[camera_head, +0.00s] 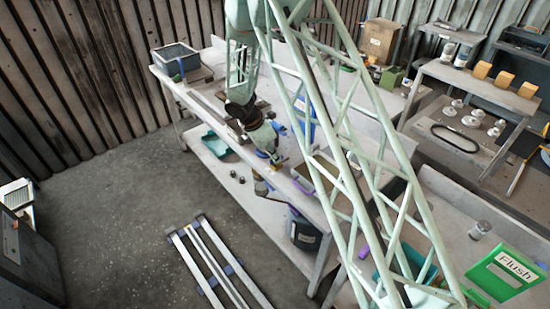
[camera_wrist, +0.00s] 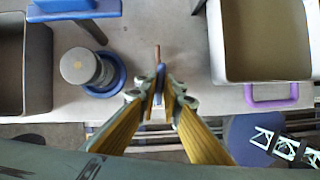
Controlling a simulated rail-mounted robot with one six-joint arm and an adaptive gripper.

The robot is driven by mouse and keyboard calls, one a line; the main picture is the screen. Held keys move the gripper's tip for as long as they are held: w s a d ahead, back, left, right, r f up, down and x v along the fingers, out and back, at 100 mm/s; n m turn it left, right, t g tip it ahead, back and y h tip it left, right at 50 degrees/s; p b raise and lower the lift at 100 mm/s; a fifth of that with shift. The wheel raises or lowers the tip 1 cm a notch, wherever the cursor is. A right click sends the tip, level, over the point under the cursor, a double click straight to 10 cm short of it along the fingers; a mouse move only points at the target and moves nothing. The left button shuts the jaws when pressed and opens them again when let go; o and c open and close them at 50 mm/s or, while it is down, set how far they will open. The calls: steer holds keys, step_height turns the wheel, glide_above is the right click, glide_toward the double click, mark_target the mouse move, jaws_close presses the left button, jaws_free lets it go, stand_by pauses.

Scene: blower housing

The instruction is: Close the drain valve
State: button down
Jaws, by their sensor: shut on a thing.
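My gripper (camera_wrist: 160,97) has its yellow fingers closed together at the front edge of the bench in the wrist view. A thin blue piece (camera_wrist: 160,75) stands between the fingertips, with a copper-coloured rod (camera_wrist: 157,52) just beyond it. The blue piece looks like the drain valve's handle, but the valve body is hidden by the fingers. In the head view my gripper (camera_head: 279,161) is low at the bench's front edge, and the valve cannot be made out there.
A grey cylinder on a blue base (camera_wrist: 80,66) stands left of my gripper. A grey tray (camera_wrist: 217,60) with a purple handle (camera_wrist: 271,97) is to the right. A dark bin (camera_wrist: 38,65) is at far left. In the head view, a slatted frame (camera_head: 210,265) lies on the floor.

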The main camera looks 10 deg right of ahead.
steer(key=m+g, duration=0.1)
steer(key=m, duration=0.2)
steer(key=shift+w+m, duration=0.15)
steer(key=shift+m, duration=0.15)
steer(key=m+g+b, duration=0.1)
steer(key=m+g, duration=0.1)
steer(key=m, duration=0.2)
steer(key=shift+w+f, duration=0.1)
steer(key=shift+w, duration=0.05)
steer(key=m, duration=0.2)
steer(key=m+g+y+b, duration=0.1)
steer(key=m, duration=0.2)
steer(key=shift+w+d+g+b, duration=0.1)
steer(key=shift+g+b, duration=0.2)
steer(key=shift+m+g+y+b, duration=0.4)
steer(key=shift+m+y, duration=0.3)
steer(key=shift+m, duration=1)
steer(key=c, duration=2.8)
jaws_free()
steer(key=shift+r, duration=0.2)
